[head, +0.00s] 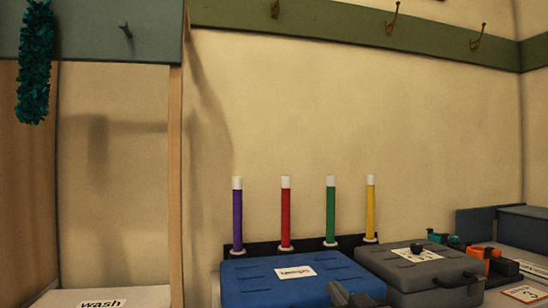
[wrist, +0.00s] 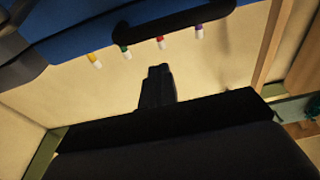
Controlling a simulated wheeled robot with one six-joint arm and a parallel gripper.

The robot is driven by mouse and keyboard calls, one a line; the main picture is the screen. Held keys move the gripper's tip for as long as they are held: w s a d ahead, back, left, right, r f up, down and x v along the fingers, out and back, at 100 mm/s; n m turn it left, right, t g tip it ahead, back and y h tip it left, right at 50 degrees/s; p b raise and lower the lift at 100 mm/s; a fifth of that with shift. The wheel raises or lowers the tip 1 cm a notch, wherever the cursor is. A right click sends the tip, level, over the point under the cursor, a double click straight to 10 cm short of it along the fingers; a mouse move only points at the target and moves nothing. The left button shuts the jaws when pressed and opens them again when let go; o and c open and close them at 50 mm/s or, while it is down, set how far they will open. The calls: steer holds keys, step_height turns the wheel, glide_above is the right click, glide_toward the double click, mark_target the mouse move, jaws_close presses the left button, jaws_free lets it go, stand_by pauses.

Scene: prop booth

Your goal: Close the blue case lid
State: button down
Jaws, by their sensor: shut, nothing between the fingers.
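The blue case (head: 260,290) is at the bottom middle of the head view, with a white label on its lid. The lid looks flat and level, but its front edge is cut off, so I cannot tell whether it is fully shut. My gripper (head: 340,290) shows at the lid's front right part in the head view; I cannot tell whether it touches. In the wrist view my gripper (wrist: 157,72) has its fingers together and empty. The blue case (wrist: 75,45) fills the top left there, with a dark handle (wrist: 175,20).
A grey case (head: 400,265) with a dark knob stands right of the blue one. Purple, red, green and yellow sticks (head: 285,215) stand upright in a black rack behind. Clamps (head: 485,252) lie farther right. A white "wash" surface (head: 140,296) is at left.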

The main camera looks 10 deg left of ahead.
steer(key=shift+s+d+f+b, duration=0.15)
steer(key=shift+f+b, duration=0.5)
steer(key=shift+f, duration=0.7)
steer(key=shift+s+d+f+b, duration=0.1)
steer(key=shift+s+f+b, duration=0.15)
steer(key=shift+f+b, duration=0.75)
steer(key=shift+f+p, duration=0.3)
steer(key=shift+f, duration=0.1)
steer(key=shift+a+r, duration=0.1)
step_height(320, 180, up, 6)
steer(key=p, duration=0.4)
steer(key=s+d+f, duration=0.4)
steer(key=s+f, duration=0.1)
steer(key=s, duration=0.3)
steer(key=shift+s+f, duration=0.2)
steer(key=shift+s, duration=0.15)
steer(key=shift+w, duration=0.1)
steer(key=b+x, duration=0.3)
steer(key=x, duration=0.6)
steer(key=shift+f, duration=0.2)
